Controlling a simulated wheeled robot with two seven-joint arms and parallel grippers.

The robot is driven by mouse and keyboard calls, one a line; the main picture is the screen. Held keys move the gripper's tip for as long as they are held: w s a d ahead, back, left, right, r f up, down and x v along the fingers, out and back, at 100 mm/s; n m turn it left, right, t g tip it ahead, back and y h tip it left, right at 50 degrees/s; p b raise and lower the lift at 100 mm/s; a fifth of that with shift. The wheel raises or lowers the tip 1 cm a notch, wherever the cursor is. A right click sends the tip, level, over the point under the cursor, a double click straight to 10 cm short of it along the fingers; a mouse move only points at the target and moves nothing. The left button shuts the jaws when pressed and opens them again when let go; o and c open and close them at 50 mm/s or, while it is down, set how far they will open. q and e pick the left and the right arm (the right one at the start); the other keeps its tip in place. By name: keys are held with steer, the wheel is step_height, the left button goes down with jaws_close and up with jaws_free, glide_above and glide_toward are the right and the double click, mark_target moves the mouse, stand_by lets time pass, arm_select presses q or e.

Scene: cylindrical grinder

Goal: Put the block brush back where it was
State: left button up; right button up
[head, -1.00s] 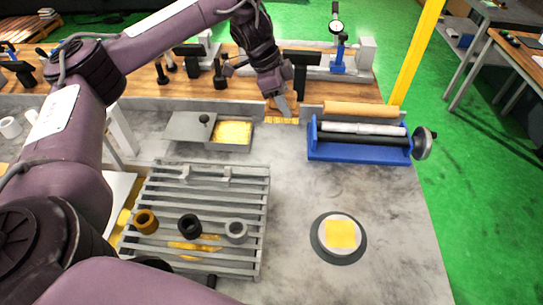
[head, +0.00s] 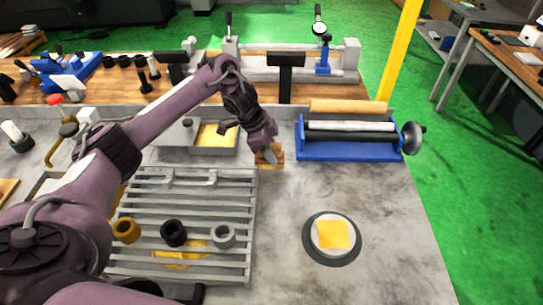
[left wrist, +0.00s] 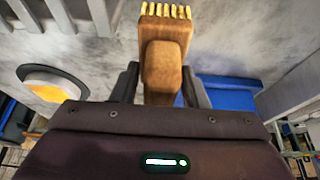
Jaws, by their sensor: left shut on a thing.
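The block brush (head: 266,155) is a wooden block with pale yellow bristles, which show at its far end in the left wrist view (left wrist: 163,55). My left gripper (head: 268,150) is shut on the brush's wooden body, with one finger on each side of it in the left wrist view (left wrist: 160,85). In the head view the brush is over the grey bench, left of the blue roller stand and right of the lidded tray. I cannot tell whether the brush touches the bench. My right gripper is not in view.
The blue roller stand (head: 350,150) with a hand wheel is close on the right. A grey tray (head: 225,151) with yellow contents is close on the left. A slatted rack (head: 150,269) holds three rings in front. A round disc (head: 317,252) with a yellow square lies front right. Bare bench lies between.

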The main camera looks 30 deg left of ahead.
arm_select(q)
steer(key=shift+f, duration=0.9)
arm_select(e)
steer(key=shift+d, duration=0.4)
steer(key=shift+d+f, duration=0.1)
arm_select(q)
steer(key=o, duration=0.9)
steer(key=shift+f, duration=0.1)
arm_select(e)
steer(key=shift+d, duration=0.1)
